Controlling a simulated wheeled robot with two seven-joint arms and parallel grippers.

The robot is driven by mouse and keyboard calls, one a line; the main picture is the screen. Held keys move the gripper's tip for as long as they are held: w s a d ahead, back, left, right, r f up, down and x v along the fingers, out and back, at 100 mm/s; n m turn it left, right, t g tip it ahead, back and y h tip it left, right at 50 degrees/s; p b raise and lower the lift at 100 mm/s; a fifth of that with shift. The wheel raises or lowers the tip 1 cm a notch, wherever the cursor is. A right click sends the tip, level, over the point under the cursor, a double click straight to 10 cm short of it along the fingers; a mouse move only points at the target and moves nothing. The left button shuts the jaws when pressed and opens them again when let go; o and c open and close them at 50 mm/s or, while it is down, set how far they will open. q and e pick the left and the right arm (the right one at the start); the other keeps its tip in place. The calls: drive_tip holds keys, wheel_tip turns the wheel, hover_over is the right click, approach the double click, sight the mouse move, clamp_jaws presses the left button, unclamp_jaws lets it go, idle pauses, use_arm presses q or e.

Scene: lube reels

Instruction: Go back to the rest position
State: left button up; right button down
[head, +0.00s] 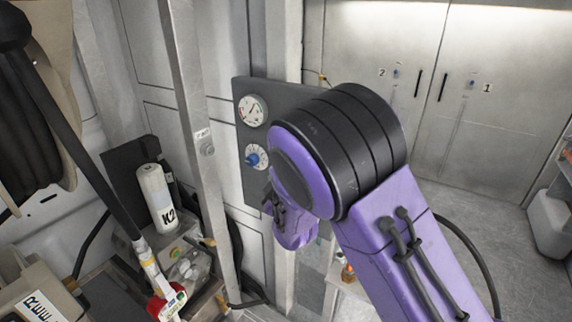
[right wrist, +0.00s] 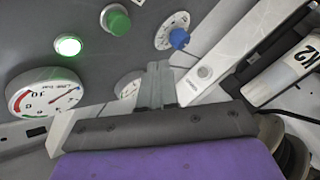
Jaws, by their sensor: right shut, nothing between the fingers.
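My right arm, purple with a black ribbed elbow, comes in from the lower right in the head view and reaches toward the grey control panel (head: 283,97). Its gripper is hidden there behind the arm. In the right wrist view my right gripper (right wrist: 156,84) is shut and empty, its grey fingers in front of the panel (right wrist: 90,22). A blue knob (right wrist: 179,38) on a white dial is just beyond and right of the fingertips. I cannot tell whether the fingers touch anything. My left gripper is in neither view.
The panel carries a round gauge (head: 252,110), a lit green lamp (right wrist: 68,46) and a green knob (right wrist: 117,21). A metal post (head: 195,120) stands left of it. A white K2 bottle (head: 157,196) and a hose reel (head: 35,110) are at left. Cabinet doors (head: 430,75) stand behind; floor shows at right.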

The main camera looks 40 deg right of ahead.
drive_tip(key=s+a+f+m+g+y, duration=0.1)
drive_tip(key=s+f+m+g, duration=0.2)
drive_tip(key=f, duration=0.4)
drive_tip(key=s+a+f+m+b, duration=0.1)
drive_tip(key=s+f+m, duration=0.35)
drive_tip(key=f, duration=0.25)
drive_tip(key=s+f+m+g+y, duration=0.1)
drive_tip(key=s+f+m+g, duration=0.1)
drive_tip(key=s+f, duration=0.35)
use_arm(q)
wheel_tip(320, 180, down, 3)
drive_tip(key=shift+b, duration=1)
use_arm(e)
drive_tip(key=s+a+f+m+g, duration=0.1)
drive_tip(key=s+f+g, duration=0.3)
drive_tip(key=s+f, duration=0.5)
drive_tip(key=s+a+f+m+g+y, duration=0.1)
drive_tip(key=s+a+f+g, duration=0.1)
drive_tip(key=s+f, duration=0.8)
drive_tip(key=s+g, duration=0.1)
drive_tip(key=s, duration=0.4)
drive_tip(key=shift+a+f+m+g, duration=0.25)
drive_tip(key=shift+a+m+g, duration=0.05)
drive_tip(key=shift+m+g, duration=0.1)
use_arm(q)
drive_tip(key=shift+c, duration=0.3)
use_arm(e)
drive_tip(key=shift+w, duration=0.1)
